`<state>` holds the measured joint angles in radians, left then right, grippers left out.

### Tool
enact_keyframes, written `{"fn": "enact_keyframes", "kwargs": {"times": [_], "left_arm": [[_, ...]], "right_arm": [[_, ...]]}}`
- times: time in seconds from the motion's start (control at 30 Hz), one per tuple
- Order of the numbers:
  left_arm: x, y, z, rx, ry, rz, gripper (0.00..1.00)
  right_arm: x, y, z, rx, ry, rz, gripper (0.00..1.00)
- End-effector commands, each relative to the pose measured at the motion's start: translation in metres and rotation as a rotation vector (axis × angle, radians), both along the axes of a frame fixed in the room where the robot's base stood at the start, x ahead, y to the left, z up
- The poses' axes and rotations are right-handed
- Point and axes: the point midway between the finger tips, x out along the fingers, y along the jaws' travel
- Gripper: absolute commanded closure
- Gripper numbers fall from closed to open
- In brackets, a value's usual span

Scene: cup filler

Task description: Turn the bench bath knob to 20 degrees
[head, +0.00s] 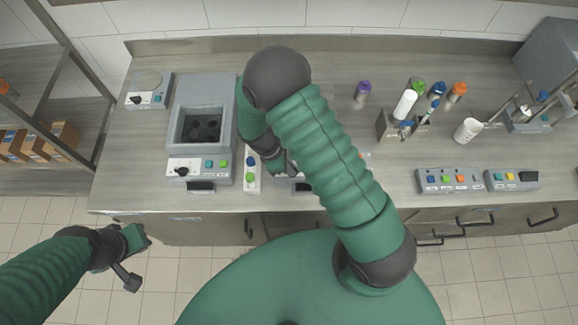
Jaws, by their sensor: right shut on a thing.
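A grey bath unit (231,88) with a dark open basin stands left of centre on the bench. Its front panel has a black knob (182,171), and no gripper touches that knob. Another control panel (284,186) sits to its right, mostly hidden by my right arm. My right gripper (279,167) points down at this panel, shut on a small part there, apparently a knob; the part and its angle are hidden. My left gripper (134,260) is open and empty, in front of the bench at lower left.
A small device with a round plate (148,90) stands at far left. A narrow button strip (252,175) lies between the two panels. Bottles (405,104), a white cup (468,131) and button boxes (450,180) stand on the right.

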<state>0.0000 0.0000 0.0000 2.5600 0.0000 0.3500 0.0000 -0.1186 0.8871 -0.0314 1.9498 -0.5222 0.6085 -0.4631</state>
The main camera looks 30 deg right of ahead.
Motion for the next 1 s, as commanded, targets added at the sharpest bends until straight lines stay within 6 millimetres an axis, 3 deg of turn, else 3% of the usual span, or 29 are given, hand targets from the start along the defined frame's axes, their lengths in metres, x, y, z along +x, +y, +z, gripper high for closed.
{"fn": "enact_keyframes", "kwargs": {"times": [0.27,0.3,0.43,0.77,0.87,1.0], "left_arm": [[0.000,0.000,0.001,0.000,0.000,0.000,1.00],[0.000,0.000,0.001,0.000,0.000,0.000,1.00],[0.000,0.000,0.001,0.000,0.000,0.000,1.00],[0.000,0.000,-0.001,0.000,0.000,0.000,1.00],[0.000,0.000,-0.003,0.000,0.000,0.000,1.00],[0.000,0.000,-0.010,0.000,0.000,0.000,1.00]], "right_arm": [[0.002,-0.003,0.003,-0.006,-0.003,0.002,1.00],[0.002,-0.003,0.003,-0.005,-0.003,0.002,0.84],[0.002,-0.002,0.002,-0.004,-0.002,0.002,0.67],[0.002,0.000,0.002,-0.001,-0.002,0.001,0.67],[0.006,0.004,0.013,-0.001,-0.005,0.002,0.67],[0.013,0.015,0.044,0.000,-0.010,0.001,0.67]]}}
